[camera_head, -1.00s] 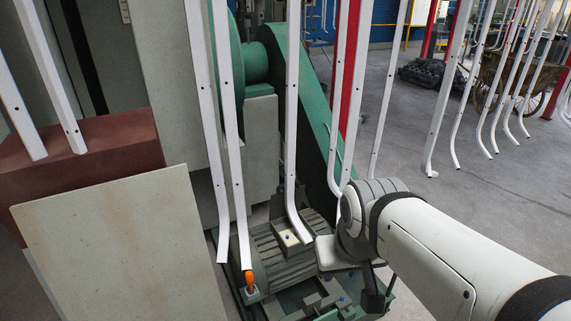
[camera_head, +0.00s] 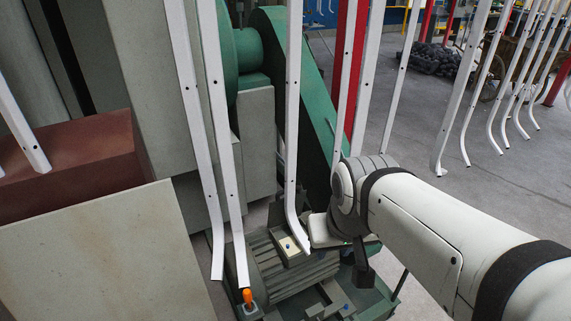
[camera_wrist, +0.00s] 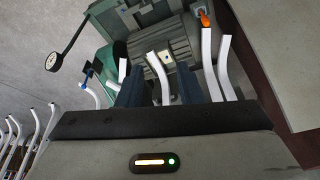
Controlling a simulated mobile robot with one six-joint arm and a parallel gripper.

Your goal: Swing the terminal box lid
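The terminal box (camera_head: 287,246) is a small open box with a pale cream inside and a dark dot, on top of the ribbed grey motor (camera_head: 300,275). In the wrist view the box (camera_wrist: 158,69) lies ahead, between the directions of my two fingertips. I cannot clearly make out its lid. My gripper (camera_wrist: 160,85) is open, its two dark blue fingers apart, with nothing held. A white bent tube end (camera_wrist: 163,92) shows between the fingers. In the head view the fingers are not clearly visible; my wrist is just right of the box.
White hanging chair frames (camera_head: 206,140) cross in front of the machine, one (camera_head: 292,130) close to the box. An orange-handled switch (camera_head: 248,298) is at the motor's lower left. A green guard (camera_head: 300,90) rises behind. A pale panel (camera_head: 100,260) stands left.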

